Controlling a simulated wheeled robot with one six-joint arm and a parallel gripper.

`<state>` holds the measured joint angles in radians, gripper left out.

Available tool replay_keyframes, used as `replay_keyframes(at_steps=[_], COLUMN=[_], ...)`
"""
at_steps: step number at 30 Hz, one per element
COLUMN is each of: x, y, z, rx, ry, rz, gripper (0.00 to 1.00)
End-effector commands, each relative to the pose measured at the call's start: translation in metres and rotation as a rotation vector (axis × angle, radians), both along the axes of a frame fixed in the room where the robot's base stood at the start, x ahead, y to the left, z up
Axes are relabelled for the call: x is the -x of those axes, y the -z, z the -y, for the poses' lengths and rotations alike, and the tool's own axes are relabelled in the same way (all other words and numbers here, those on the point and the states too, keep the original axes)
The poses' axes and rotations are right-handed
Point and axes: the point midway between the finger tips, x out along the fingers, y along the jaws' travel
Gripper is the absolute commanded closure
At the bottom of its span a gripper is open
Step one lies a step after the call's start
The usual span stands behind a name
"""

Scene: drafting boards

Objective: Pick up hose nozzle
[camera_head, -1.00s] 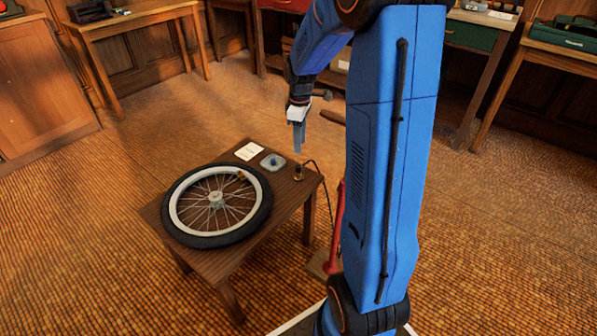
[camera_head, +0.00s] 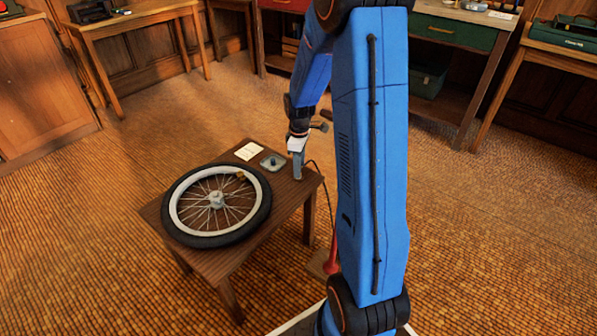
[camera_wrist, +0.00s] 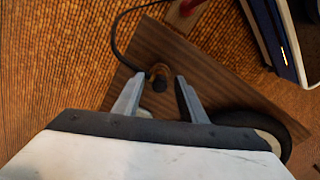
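The hose nozzle (camera_wrist: 160,75), a small dark and brassy piece, is at the end of a black hose (camera_wrist: 115,38) near the corner of the low wooden table (camera_head: 229,268). My gripper (camera_wrist: 159,80) is open, with its two grey fingers apart and the nozzle showing between their tips in the wrist view. Whether either finger touches it I cannot tell. In the head view my gripper (camera_head: 297,173) is low over the table corner and hides the nozzle.
A bicycle wheel (camera_head: 185,232) lies flat on the table. A small grey-blue dish (camera_head: 272,162) and a white card (camera_head: 249,151) lie near the table's far edge. A red pump (camera_head: 332,257) stands on the floor beside the table, partly hidden by my arm.

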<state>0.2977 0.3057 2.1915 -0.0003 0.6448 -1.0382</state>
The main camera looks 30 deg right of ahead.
Motion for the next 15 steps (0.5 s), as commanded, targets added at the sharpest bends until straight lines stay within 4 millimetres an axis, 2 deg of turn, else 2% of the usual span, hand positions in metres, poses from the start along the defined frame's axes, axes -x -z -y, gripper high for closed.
replay_keyframes(at_steps=[7, 8, 12, 15], x=[-0.0001, -0.0001, -0.0002, -0.0002], y=[0.0018, 0.0017, 0.0016, 0.0015], z=[0.0001, 0.0001, 0.0001, 0.0001], rx=[0.0, 0.0, 0.0, 0.0], ry=[0.0, 0.0, 0.0, 0.0], rz=[0.0, 0.0, 0.0, 0.0], gripper=[0.62, 0.67, 1.0, 1.0])
